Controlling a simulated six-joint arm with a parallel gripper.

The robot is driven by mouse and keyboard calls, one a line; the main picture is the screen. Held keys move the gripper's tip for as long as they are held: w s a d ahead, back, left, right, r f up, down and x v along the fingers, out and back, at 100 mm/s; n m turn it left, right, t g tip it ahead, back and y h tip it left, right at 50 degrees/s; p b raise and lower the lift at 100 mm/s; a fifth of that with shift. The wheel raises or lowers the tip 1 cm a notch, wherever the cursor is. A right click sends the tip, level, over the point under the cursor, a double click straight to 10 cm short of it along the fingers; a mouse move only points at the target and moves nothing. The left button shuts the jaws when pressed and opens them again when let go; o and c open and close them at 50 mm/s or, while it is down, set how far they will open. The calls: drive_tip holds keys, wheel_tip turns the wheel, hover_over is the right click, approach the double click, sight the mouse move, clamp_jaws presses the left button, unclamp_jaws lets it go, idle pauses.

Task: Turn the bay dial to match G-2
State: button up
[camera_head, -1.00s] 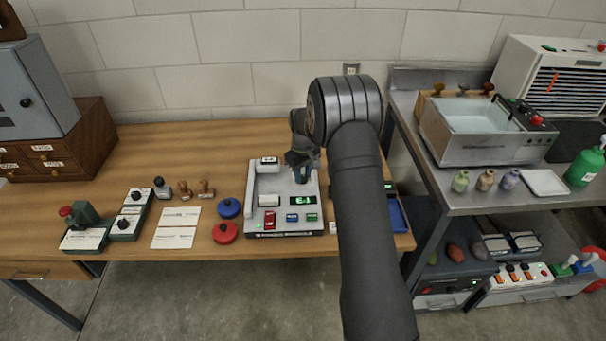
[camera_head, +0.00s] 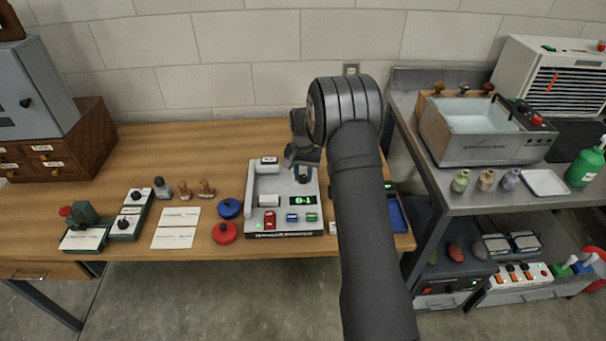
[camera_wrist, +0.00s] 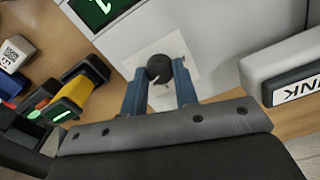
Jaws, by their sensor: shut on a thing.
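The bay dial (camera_wrist: 159,69) is a small black round knob with a white pointer mark, set on a pale plate of the grey machine (camera_head: 262,190). My gripper (camera_wrist: 158,78) has its two blue fingers shut on the knob, one on each side. In the head view my gripper (camera_head: 302,174) is at the back right of the machine and hides the dial. The machine's lit green display (camera_head: 303,201) seems to read G-1, though the first character is unclear. The same display is cut off at the top of the wrist view (camera_wrist: 95,8).
Red, blue and green buttons (camera_head: 292,217) line the machine's front. A steel bench (camera_head: 470,199) stands further right.

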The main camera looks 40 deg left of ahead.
sight(303, 177)
drive_tip(key=shift+m, duration=0.8)
drive_tip(key=o, duration=1)
wheel_tip(303, 177, up, 18)
drive_tip(key=shift+f, duration=0.25)
drive_tip(key=shift+f, duration=0.15)
wheel_tip(303, 177, down, 17)
drive_tip(key=shift+f, duration=0.15)
